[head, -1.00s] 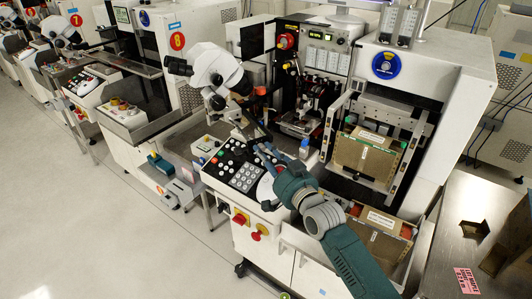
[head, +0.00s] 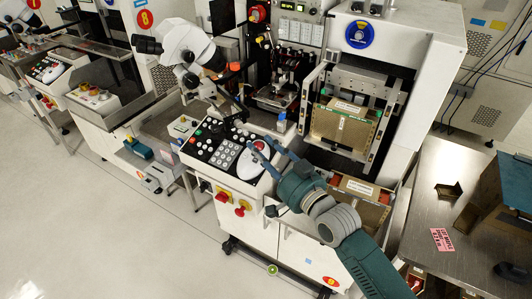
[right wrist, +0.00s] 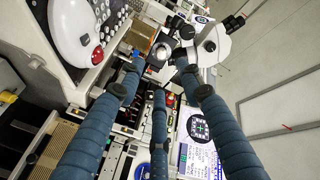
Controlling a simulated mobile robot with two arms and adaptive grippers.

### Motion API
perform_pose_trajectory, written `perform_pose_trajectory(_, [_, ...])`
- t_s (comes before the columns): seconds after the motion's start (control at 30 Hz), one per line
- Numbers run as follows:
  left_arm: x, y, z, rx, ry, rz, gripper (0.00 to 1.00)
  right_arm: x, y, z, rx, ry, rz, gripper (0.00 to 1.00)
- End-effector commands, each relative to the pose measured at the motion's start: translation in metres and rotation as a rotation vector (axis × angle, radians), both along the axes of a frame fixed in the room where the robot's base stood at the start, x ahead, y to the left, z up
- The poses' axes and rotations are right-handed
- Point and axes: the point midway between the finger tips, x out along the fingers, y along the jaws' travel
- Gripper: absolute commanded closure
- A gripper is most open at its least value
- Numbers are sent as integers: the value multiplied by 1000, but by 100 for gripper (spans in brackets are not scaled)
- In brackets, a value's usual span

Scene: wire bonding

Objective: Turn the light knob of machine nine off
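The machine (head: 440,45) in the middle of the head view has a blue round sign; an orange sticker low on its front is too small to read. Its sloped control panel (head: 203,152) carries several buttons and a white disc with a red button. A small box with knobs (head: 183,128) stands left of the panel. I cannot tell which knob is the light knob. My right gripper (head: 268,152) is open at the panel's right edge, apart from the small box. In the right wrist view its fingers (right wrist: 160,70) are spread with nothing held. My left gripper is not in view.
A white microscope (head: 187,45) rises above the panel's left side. Red knobs (head: 241,209) stick out from the front below the panel. Boxes (head: 345,125) sit in the rack at right. A metal table (head: 420,210) stands at far right. The floor at left is clear.

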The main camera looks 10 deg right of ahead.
Motion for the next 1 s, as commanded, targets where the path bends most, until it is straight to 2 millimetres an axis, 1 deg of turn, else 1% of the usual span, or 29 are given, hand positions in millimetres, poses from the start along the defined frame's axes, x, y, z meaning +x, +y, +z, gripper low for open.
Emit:
perform_pose_trajectory(0.03, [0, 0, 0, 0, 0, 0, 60, -5, -2, 0, 0, 1, 1, 64])
perform_pose_trajectory(0.13, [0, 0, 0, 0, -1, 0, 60, -11, -5, 0, -1, 0, 1, 64])
perform_pose_trajectory(0.4, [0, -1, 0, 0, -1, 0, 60, -12, -6, 1, -1, -1, 1, 64])
perform_pose_trajectory(0.47, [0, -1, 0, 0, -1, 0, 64, -12, -6, 0, -1, 0, 1, 64])
perform_pose_trajectory(0.57, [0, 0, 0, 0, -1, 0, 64, -19, -7, -13, -33, 30, -3, 64])
perform_pose_trajectory(0.67, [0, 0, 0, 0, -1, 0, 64, -40, -12, -55, -141, 127, -14, 64])
perform_pose_trajectory(0.7, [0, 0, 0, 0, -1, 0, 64, -54, -18, -79, -206, 185, -18, 64])
perform_pose_trajectory(0.77, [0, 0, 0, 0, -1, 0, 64, -81, -31, -119, -316, 288, -24, 64])
perform_pose_trajectory(0.8, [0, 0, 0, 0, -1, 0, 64, -103, -42, -148, -395, 366, -25, 64])
perform_pose_trajectory(0.87, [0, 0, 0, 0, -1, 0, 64, -136, -61, -188, -503, 478, -24, 64])
perform_pose_trajectory(0.9, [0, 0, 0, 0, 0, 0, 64, -157, -72, -212, -564, 548, -19, 64])
perform_pose_trajectory(0.97, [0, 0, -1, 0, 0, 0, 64, -188, -90, -247, -644, 650, -9, 64])
perform_pose_trajectory(1.0, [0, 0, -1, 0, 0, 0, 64, -208, -100, -269, -691, 713, 1, 64])
